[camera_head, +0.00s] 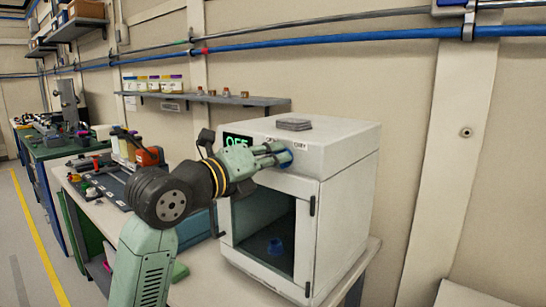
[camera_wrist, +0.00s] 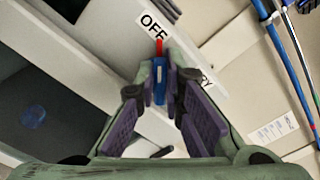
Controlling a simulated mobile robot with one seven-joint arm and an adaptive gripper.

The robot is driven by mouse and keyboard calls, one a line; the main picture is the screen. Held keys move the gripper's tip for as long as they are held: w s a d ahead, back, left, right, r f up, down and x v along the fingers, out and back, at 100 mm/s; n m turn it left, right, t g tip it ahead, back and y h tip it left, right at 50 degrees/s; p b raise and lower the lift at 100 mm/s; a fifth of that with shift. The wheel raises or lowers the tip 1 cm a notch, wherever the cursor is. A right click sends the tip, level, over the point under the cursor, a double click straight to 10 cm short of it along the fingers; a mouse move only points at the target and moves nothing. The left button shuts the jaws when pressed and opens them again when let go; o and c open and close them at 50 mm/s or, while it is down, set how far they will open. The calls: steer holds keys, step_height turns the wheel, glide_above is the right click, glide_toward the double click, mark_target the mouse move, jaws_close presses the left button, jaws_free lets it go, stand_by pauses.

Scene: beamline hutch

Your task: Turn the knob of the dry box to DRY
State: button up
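The dry box (camera_head: 345,185) is a white cabinet with a dark window in its front. Its green display (camera_head: 238,141) reads OFF. The blue knob (camera_head: 286,158) is at the upper right of the front, largely covered by my gripper (camera_head: 280,154). In the wrist view the knob (camera_wrist: 159,84) sits between my fingertips (camera_wrist: 160,80), which appear closed on its sides. The knob's red pointer (camera_wrist: 159,47) points at the OFF label (camera_wrist: 152,28). The DRY label (camera_wrist: 207,79) is to the right, partly hidden by a finger.
A small blue item (camera_head: 275,246) stands inside the box behind the window. A flat grey stack (camera_head: 294,124) lies on top of the box. A wall shelf (camera_head: 215,100) runs behind my arm. The bench at left holds an orange object (camera_head: 150,156) and tools.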

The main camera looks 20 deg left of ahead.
jaws_close()
steer(key=shift+b, duration=0.3)
steer(key=shift+s+d+m+b, duration=0.1)
steer(key=shift+d+m+b, duration=0.1)
steer(key=shift+m+b, duration=2.35)
steer(key=shift+s+d+m+b, duration=0.15)
steer(key=shift+m+b, duration=1.35)
steer(key=shift+m, duration=1.95)
steer(key=shift+w+d+m+b, duration=0.1)
steer(key=shift+d+m+b, duration=0.1)
steer(key=shift+m+b, duration=2.35)
steer(key=shift+m+p, duration=0.5)
steer(key=shift+m, duration=0.05)
steer(key=o, duration=0.6)
jaws_free()
